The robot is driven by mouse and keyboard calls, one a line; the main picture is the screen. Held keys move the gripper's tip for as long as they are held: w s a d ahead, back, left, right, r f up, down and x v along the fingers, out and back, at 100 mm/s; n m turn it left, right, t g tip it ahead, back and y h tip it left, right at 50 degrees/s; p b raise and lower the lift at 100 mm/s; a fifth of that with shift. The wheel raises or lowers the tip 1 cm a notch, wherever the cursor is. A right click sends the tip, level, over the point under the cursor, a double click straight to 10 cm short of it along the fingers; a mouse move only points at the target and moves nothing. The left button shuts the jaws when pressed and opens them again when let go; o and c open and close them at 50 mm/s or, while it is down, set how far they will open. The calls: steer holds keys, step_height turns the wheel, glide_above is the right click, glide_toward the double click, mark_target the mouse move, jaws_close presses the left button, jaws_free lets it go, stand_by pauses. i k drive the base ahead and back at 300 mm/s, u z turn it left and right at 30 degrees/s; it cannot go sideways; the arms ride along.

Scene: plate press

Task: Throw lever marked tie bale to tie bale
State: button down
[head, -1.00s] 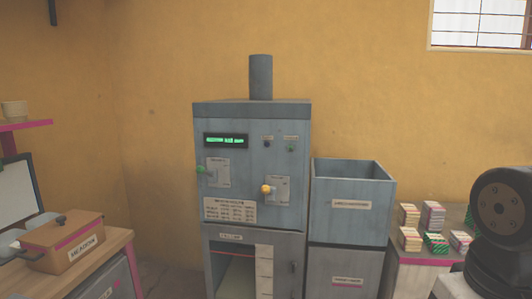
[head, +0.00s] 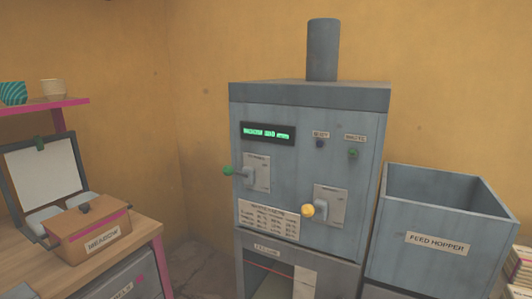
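The grey-blue press machine (head: 305,165) stands against the wall in the middle of the head view. Its front carries two levers on pale plates. The left lever has a green knob (head: 229,170) that sticks out to the left of its plate (head: 257,173). The right lever has a yellow knob (head: 308,210) at the left edge of its plate (head: 331,207). The small labels on both plates are too blurred to read, so I cannot tell which is marked tie bale. My gripper is not in view.
A green-lit display (head: 268,133) and two small buttons sit above the levers. A feed hopper (head: 436,242) stands close on the right. At the left are a wooden counter (head: 95,275) with a box marked Meadow (head: 88,232) and a pink-edged shelf (head: 50,107).

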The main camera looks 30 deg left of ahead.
mark_target(228, 171)
steer(key=u, duration=0.15)
steer(key=i, duration=0.65)
steer(key=u, duration=0.9)
steer(key=i, duration=0.45)
steer(key=u, duration=0.4)
